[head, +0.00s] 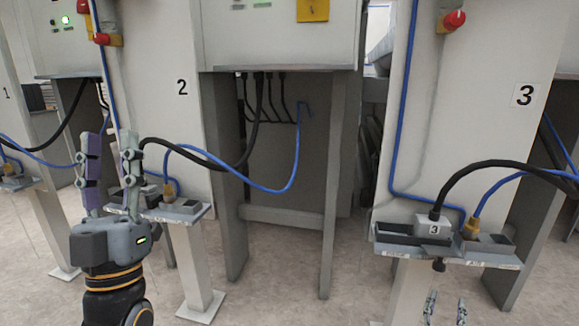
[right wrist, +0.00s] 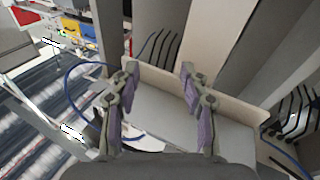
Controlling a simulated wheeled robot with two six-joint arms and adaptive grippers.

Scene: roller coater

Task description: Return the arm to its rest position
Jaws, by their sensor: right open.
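My left gripper (head: 106,146) stands upright at the left of the head view, in front of the small shelf (head: 182,212) by column 2. Its two fingers are apart with nothing between them. My right gripper (head: 447,298) shows only as two fingertips at the bottom edge of the head view, below and in front of the shelf (head: 493,256) by column 3. In the right wrist view my right gripper (right wrist: 159,72) is open and empty, with grey panels beyond it. Most of my right arm is out of the head view.
The shelf by column 3 holds a grey connector block (head: 433,228) marked 3, with a black cable (head: 484,164). A blue cable (head: 400,110) runs down column 3. Another blue cable (head: 296,165) loops under the machine cabinet (head: 280,35). The floor (head: 275,285) between the shelves is clear.

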